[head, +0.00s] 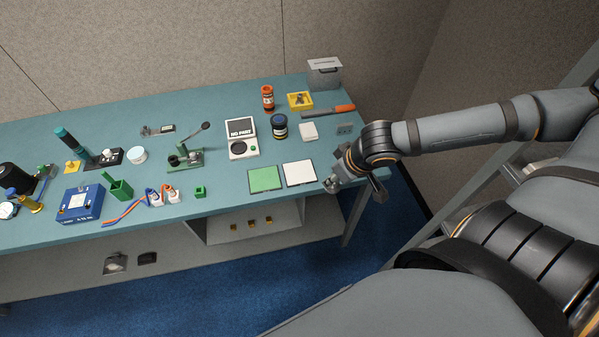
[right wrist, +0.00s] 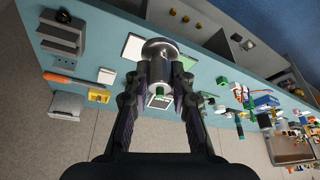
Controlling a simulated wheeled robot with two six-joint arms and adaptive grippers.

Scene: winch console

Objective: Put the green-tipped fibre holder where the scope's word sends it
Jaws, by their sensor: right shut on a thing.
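My right gripper (head: 333,185) is at the table's front right, just right of the white square pad (head: 299,173). In the right wrist view my right gripper (right wrist: 160,78) is shut on a silver cylinder with a green end, the fibre holder (right wrist: 158,52). In the head view the holder is hard to make out. The scope (head: 242,150) stands behind the pads, and its screen (head: 240,129) reads "NO PART". A green square pad (head: 264,180) lies left of the white one. My left gripper is not in view.
A green lever press (head: 186,157) and a blue box (head: 80,203) are left. Both pads are bare.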

